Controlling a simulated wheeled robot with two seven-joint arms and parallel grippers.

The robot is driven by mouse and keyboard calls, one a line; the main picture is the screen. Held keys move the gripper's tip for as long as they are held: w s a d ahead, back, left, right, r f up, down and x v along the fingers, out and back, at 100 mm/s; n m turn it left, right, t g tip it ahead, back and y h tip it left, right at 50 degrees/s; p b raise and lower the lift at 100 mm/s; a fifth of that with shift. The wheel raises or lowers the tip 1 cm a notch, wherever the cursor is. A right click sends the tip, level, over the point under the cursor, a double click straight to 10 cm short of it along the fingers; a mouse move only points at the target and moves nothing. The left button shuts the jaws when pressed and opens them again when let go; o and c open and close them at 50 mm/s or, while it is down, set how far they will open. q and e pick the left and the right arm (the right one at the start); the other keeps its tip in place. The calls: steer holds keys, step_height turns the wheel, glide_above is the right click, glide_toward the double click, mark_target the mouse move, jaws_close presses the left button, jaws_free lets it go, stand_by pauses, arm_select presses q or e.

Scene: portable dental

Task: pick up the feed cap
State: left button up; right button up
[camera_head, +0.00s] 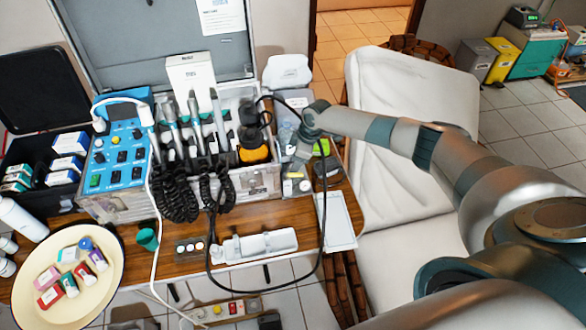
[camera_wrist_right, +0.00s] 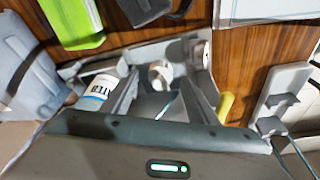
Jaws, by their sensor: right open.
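My right gripper (camera_head: 300,156) is over the bin area at the right of the table in the head view. In the right wrist view its open fingers (camera_wrist_right: 160,98) point down into a grey bin (camera_wrist_right: 128,53). A small pale round piece (camera_wrist_right: 160,74), which may be the feed cap, shows between and beyond the fingertips. I cannot tell whether it touches them. A white bottle with a blue-lettered label (camera_wrist_right: 97,92) lies left of the fingers. In the head view my wrist hides most of the bin. My left gripper is not in view.
The dental unit with handpieces and black coiled hoses (camera_head: 200,150) stands left of my right gripper. A black cable loops down past the bin. A pale tray (camera_head: 337,222) lies at the table's front right. A green item (camera_wrist_right: 75,22) is near the bin. A yellow bowl (camera_head: 95,300) stands front left.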

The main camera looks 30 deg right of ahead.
steer(key=shift+c, duration=0.5)
steer(key=c, duration=1)
step_height(320, 180, up, 8)
steer(key=b, duration=0.2)
steer(key=shift+r+b, duration=0.25)
steer(key=shift+b, duration=0.15)
steer(key=shift+r, duration=0.8)
